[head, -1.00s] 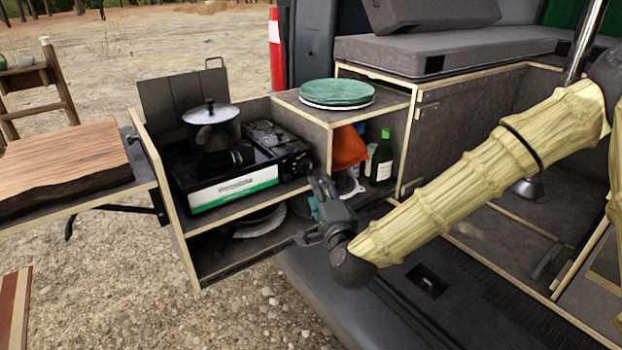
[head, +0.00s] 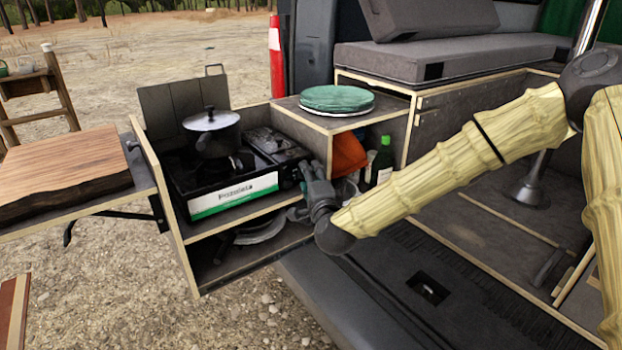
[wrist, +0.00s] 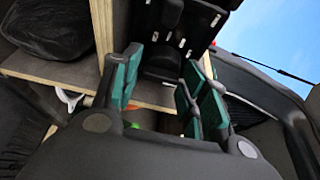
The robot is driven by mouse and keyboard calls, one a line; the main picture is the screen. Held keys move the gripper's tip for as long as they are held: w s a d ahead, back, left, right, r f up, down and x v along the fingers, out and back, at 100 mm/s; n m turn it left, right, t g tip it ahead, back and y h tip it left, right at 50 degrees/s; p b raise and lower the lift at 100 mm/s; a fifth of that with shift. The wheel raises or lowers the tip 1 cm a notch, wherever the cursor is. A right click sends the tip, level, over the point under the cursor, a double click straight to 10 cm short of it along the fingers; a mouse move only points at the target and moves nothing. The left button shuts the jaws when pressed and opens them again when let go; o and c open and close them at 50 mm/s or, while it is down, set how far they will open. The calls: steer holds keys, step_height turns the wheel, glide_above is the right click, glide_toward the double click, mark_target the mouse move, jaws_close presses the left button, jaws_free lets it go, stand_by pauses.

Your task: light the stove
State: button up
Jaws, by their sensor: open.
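The camping stove (head: 233,195) is a black box with a white and green front label, on the upper shelf of the pull-out kitchen box. A lidded dark pot (head: 212,133) stands on its burner. My gripper (head: 306,178) is at the stove's right front end, and I cannot tell if it touches. In the wrist view my gripper (wrist: 165,85) is open, its teal-padded fingers apart with nothing between them. A black part (wrist: 178,35), apparently the stove's end, lies beyond the fingers. The stove's knob cannot be made out; my gripper covers part of that end.
Green plates (head: 337,99) sit on the box top at right. The shelf edge (head: 250,202) runs below the stove. A wooden board (head: 62,168) lies on the left side table.

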steer(key=shift+c, duration=0.4)
steer(key=c, duration=0.7)
steer(key=shift+o, duration=0.2)
steer(key=shift+f, duration=0.1)
steer(key=n+g+y+b, duration=0.1)
steer(key=n+y+b, duration=0.2)
steer(key=n, duration=0.7)
steer(key=n+g+y+b, duration=0.1)
steer(key=n+y+b, duration=0.2)
steer(key=n, duration=0.8)
steer(key=n+g+y+b, duration=0.1)
steer(key=n+y+b, duration=0.2)
steer(key=n+y, duration=0.3)
steer(key=shift+w+d+f+n, duration=0.1)
steer(key=shift+d+n, duration=0.1)
steer(key=shift+n, duration=0.9)
steer(key=shift+w+d+f+n, duration=0.1)
steer(key=shift+d+n, duration=0.05)
steer(key=shift+n, duration=0.95)
